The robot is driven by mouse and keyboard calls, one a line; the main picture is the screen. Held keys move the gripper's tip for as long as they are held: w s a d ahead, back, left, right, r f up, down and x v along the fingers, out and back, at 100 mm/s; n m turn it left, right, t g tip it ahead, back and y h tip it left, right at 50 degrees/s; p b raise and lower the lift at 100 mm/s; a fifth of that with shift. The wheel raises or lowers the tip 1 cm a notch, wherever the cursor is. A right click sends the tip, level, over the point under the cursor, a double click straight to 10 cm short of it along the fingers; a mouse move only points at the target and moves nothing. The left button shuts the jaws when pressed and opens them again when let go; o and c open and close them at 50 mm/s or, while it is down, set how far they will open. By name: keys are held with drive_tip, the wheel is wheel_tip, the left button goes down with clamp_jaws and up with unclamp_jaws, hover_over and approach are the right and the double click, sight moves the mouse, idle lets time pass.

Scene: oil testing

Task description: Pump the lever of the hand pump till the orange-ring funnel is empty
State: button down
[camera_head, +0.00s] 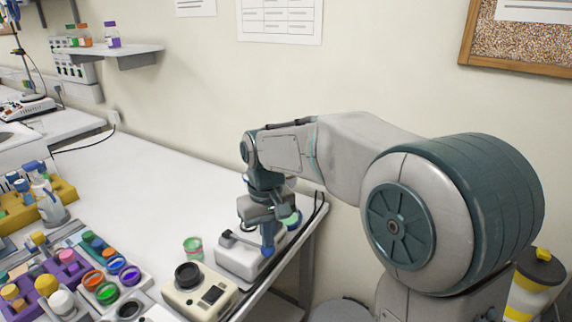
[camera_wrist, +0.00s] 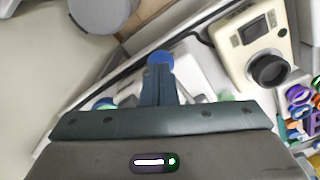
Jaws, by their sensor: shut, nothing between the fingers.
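The hand pump (camera_head: 232,262) is a low white unit near the right end of the bench. A blue knob, seemingly the lever's end, shows at my fingertips in the wrist view (camera_wrist: 160,60). My gripper (camera_head: 267,240) is shut and empty, pointing down over the pump. Its fingers (camera_wrist: 159,72) are at the knob, overlapping it; whether they touch I cannot tell. The lever's arm is mostly hidden by my gripper. The orange-ring funnel (camera_head: 93,278) stands left of the pump, among funnels with green, blue and purple rings. Its liquid level cannot be made out.
A beige device (camera_head: 214,293) with a black round top stands in front of the pump; it also shows in the wrist view (camera_wrist: 252,47). A green-rimmed cup (camera_head: 193,246) stands left of the pump. A purple rack (camera_head: 70,275) is at left. The bench's middle is clear.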

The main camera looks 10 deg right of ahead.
drive_tip(key=shift+f+b, duration=0.35)
drive_tip(key=shift+f, duration=0.4)
wheel_tip(320, 180, up, 8)
drive_tip(key=w+a+p, duration=0.1)
drive_tip(key=p, duration=0.6)
drive_tip(key=shift+a, duration=0.25)
drive_tip(key=shift+w+f, duration=0.1)
drive_tip(key=shift+f, duration=0.05)
idle(0.9)
